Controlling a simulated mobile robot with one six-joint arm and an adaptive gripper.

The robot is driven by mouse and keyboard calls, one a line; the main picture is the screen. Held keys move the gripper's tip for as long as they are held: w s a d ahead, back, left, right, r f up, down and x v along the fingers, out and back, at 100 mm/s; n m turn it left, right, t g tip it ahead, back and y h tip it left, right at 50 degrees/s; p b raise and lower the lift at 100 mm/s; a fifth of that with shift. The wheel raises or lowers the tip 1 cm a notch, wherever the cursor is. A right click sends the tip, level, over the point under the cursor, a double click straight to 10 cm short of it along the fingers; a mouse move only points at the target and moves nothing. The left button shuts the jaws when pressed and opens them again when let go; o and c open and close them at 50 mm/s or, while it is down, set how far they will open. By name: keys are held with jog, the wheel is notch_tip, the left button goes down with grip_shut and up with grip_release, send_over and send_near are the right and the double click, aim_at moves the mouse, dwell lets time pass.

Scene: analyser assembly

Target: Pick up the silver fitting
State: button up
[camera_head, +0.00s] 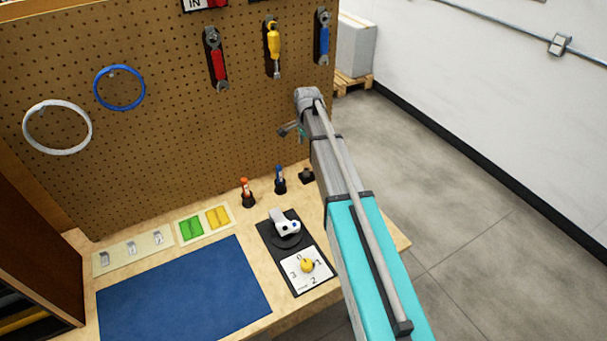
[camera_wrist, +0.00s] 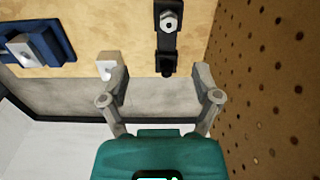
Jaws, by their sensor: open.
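A silver hexagonal piece with a dark centre, which looks like the silver fitting (camera_wrist: 169,21), sits on a black holder (camera_wrist: 168,46) at the top of the wrist view. My gripper (camera_wrist: 160,82) is open and empty. Its two fingers are spread wide, and the fitting lies beyond their tips, apart from them. In the head view the end of my arm is in front of the pegboard, above the bench's back right, with the gripper (camera_head: 291,130) partly hidden. I cannot make out the hexagonal piece in that view.
A blue fixture (camera_wrist: 58,42) with a silver part and a pale block (camera_wrist: 107,66) are left of the holder. The pegboard (camera_wrist: 270,90) rises close on the right. Orange-topped (camera_head: 246,192) and blue-topped (camera_head: 280,180) tools stand on the bench. The blue mat (camera_head: 185,295) is bare.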

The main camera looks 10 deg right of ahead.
aim_at(307, 170)
jog(key=shift+w+m, duration=0.3)
jog(key=shift+w, duration=0.35)
notch_tip(307, 170, down, 9)
jog(key=b, duration=0.8)
jog(key=shift+r+b, duration=0.2)
jog(key=shift+b, duration=0.15)
jog(key=shift+f, duration=0.1)
jog(key=shift+d+f+b, duration=0.15)
jog(key=shift+f+b, duration=2.35)
jog(key=shift+b, duration=0.1)
jog(key=shift+s, duration=0.1)
grip_shut()
